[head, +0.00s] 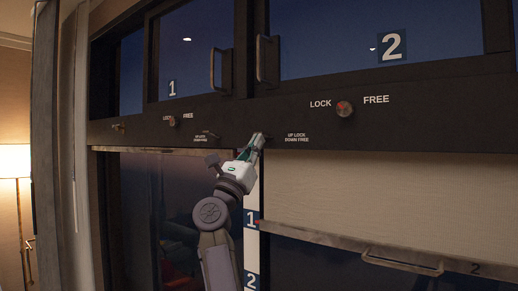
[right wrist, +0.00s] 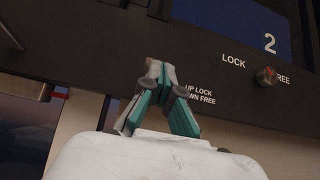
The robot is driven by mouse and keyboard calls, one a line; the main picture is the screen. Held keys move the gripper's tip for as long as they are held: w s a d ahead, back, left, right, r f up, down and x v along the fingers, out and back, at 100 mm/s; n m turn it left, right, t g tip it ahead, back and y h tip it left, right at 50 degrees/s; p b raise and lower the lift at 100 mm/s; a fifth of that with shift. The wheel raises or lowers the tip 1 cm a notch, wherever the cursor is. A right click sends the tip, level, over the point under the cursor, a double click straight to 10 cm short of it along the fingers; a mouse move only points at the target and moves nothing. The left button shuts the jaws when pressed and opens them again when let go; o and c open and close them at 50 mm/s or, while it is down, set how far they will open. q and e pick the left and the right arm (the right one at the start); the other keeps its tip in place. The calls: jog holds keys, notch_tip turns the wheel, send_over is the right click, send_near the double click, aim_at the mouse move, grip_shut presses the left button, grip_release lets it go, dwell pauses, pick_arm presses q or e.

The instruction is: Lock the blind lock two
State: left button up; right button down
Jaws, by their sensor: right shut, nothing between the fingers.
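My right gripper (head: 257,140) reaches up to the dark panel beside the right "UP LOCK DOWN FREE" label (head: 297,137), below window two. Its green and grey fingers (right wrist: 158,70) are shut, with tips together. The blind lock two lever sits by that label; the fingers cover most or all of it, so its position and any contact cannot be told. Blind two (head: 390,192) is a pale panel on the right, partly lowered, with a metal bottom bar and handle (head: 402,262). My left gripper is in neither view.
A red-marked LOCK/FREE knob (head: 344,108) sits under window two; it also shows in the right wrist view (right wrist: 267,76). A similar knob (head: 172,121) and a small lever (head: 207,134) are on the left. Vertical window handles (head: 262,62) stick out above the gripper.

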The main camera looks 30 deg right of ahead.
jog(key=b+v, duration=0.8)
jog(key=v, duration=0.5)
jog(key=shift+w, duration=0.4)
jog(key=shift+s+a, duration=0.1)
jog(key=shift+a, duration=0.05)
